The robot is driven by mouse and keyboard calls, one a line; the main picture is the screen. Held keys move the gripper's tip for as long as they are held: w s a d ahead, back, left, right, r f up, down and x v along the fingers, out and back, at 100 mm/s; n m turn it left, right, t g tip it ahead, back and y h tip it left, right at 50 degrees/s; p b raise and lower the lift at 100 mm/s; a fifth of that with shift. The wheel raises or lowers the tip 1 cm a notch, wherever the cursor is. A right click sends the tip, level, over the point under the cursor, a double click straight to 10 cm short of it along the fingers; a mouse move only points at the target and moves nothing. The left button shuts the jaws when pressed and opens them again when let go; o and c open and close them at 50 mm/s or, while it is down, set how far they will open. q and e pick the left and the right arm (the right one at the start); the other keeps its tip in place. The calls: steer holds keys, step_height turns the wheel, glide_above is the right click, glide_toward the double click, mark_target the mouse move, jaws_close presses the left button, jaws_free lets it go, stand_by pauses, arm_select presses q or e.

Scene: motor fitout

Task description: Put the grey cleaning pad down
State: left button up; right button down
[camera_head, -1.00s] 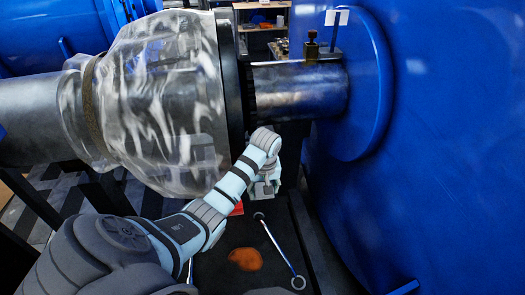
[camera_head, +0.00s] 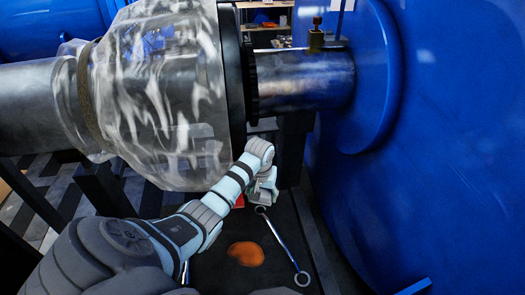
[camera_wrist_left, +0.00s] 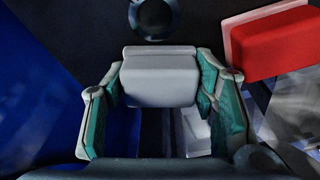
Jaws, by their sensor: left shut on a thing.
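My left gripper (camera_head: 265,198) reaches down over the dark tray surface (camera_head: 210,268), beside the shaft and blue housing. In the left wrist view its two teal-lined fingers (camera_wrist_left: 163,105) are shut on a light grey block, the grey cleaning pad (camera_wrist_left: 160,82). The pad sits between the fingers, with a dark surface beyond it. I cannot tell whether it touches that surface. In the head view the pad is not clearly told apart from the gripper. My right gripper is in neither view.
A ring spanner (camera_head: 282,245) lies on the tray close to the gripper; its ring end (camera_wrist_left: 153,17) shows just beyond the pad. A red block (camera_wrist_left: 272,45) is close beside the fingers. An orange patch (camera_head: 246,254) lies nearer. The blue housing (camera_head: 445,150) walls off the right.

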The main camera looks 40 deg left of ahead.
mark_target(262, 197)
arm_select(q)
steer(key=shift+s+d+f, duration=0.15)
steer(key=shift+s+f, duration=0.05)
steer(key=shift+f, duration=0.1)
steer(key=o, duration=1.1)
steer(key=shift+s, duration=0.1)
steer(key=shift+c, duration=0.2)
steer(key=shift+o, duration=0.6)
steer(key=shift+f, duration=0.3)
steer(key=shift+r, duration=0.35)
step_height(262, 197, up, 13)
steer(key=s+p, duration=0.1)
steer(key=p, duration=0.3)
steer(key=shift+d+f, duration=0.15)
steer(key=shift+d, duration=0.1)
